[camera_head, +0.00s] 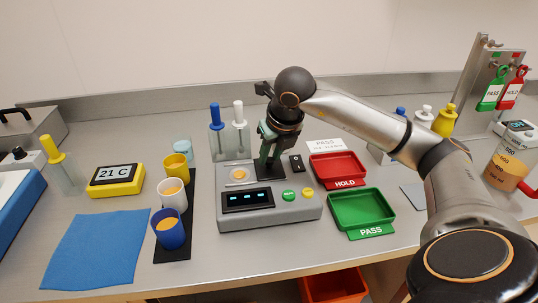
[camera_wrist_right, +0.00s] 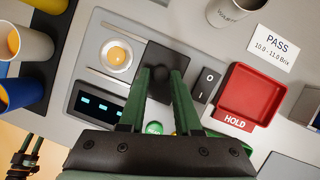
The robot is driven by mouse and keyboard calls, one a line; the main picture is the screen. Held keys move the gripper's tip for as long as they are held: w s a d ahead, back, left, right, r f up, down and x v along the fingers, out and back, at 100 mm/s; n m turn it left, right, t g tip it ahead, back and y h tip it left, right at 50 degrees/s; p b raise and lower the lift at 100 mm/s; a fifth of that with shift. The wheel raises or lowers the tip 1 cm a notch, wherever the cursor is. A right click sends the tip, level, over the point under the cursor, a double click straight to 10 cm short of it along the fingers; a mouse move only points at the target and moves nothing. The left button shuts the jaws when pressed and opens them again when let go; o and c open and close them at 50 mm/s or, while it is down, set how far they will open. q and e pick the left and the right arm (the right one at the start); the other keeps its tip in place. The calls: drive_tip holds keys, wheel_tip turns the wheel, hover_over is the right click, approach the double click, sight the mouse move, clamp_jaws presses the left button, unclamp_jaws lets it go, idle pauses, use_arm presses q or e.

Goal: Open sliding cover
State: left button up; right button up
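The sliding cover is a dark square plate (camera_wrist_right: 180,57) with a small round knob (camera_wrist_right: 160,73) near its front edge. In the wrist view the right gripper's green fingers (camera_wrist_right: 161,76) stand apart on both sides of the knob; contact is unclear. A small part of what looks like my left gripper (camera_wrist_right: 29,150) shows low at left.
A red HOLD tray (camera_head: 338,166) and green PASS tray (camera_head: 362,208) stand right of the device. Several cups, including a blue one (camera_head: 168,228), stand on a black mat at left. Two upright tools (camera_head: 239,125) stand behind. A blue cloth (camera_head: 95,248) lies front left.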

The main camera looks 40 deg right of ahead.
drive_tip(key=o, duration=0.3)
drive_tip(key=shift+o, duration=0.2)
drive_tip(key=shift+r, duration=0.1)
drive_tip(key=v, duration=1.2)
drive_tip(key=shift+p, duration=0.4)
drive_tip(key=shift+s, duration=0.15)
